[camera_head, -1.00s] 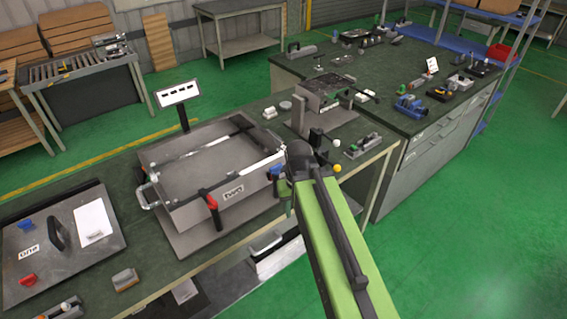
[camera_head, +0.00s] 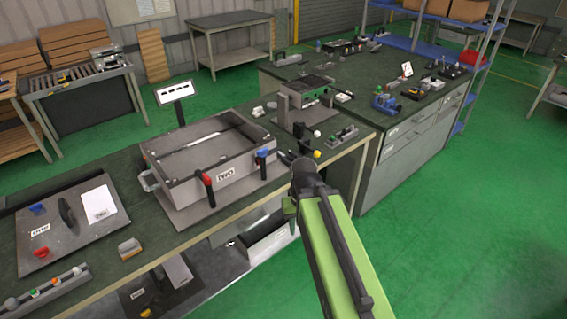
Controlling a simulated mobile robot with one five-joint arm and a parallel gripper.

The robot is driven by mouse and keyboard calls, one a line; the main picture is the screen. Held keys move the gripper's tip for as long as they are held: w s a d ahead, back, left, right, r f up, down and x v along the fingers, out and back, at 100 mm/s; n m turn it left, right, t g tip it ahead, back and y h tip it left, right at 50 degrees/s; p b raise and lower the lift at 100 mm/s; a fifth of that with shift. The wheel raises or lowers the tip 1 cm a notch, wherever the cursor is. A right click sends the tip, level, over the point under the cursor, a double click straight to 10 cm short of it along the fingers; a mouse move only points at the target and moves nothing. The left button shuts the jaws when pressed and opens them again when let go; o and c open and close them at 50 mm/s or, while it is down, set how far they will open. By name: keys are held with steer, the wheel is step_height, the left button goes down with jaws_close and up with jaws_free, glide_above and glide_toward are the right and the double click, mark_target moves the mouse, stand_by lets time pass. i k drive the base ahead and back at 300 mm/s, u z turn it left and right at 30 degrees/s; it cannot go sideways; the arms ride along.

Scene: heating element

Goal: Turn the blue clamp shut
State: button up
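The blue clamp (camera_head: 262,154) is on the front wall of the grey box marked TWO (camera_head: 172,190), near its right corner. Its blue top sits on a dark stem that hangs down the wall. The red clamp (camera_head: 207,180) stands similarly on the same wall, to the left of the label. My gripper (camera_head: 284,157) is at the end of my green arm, just right of the blue clamp, with a small gap showing between them. Its fingers are small, dark and partly hidden by my wrist, so their opening is unclear.
A plate marked ONE (camera_head: 70,258) lies on the bench left of the box. A second bench (camera_head: 345,75) is behind. Green floor at right is clear.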

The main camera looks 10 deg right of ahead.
mark_target(263, 152)
steer(key=u, duration=0.25)
steer(key=i, duration=0.65)
steer(key=u, duration=1.2)
steer(key=k, duration=0.55)
steer(key=u, duration=0.6)
steer(key=i, duration=0.95)
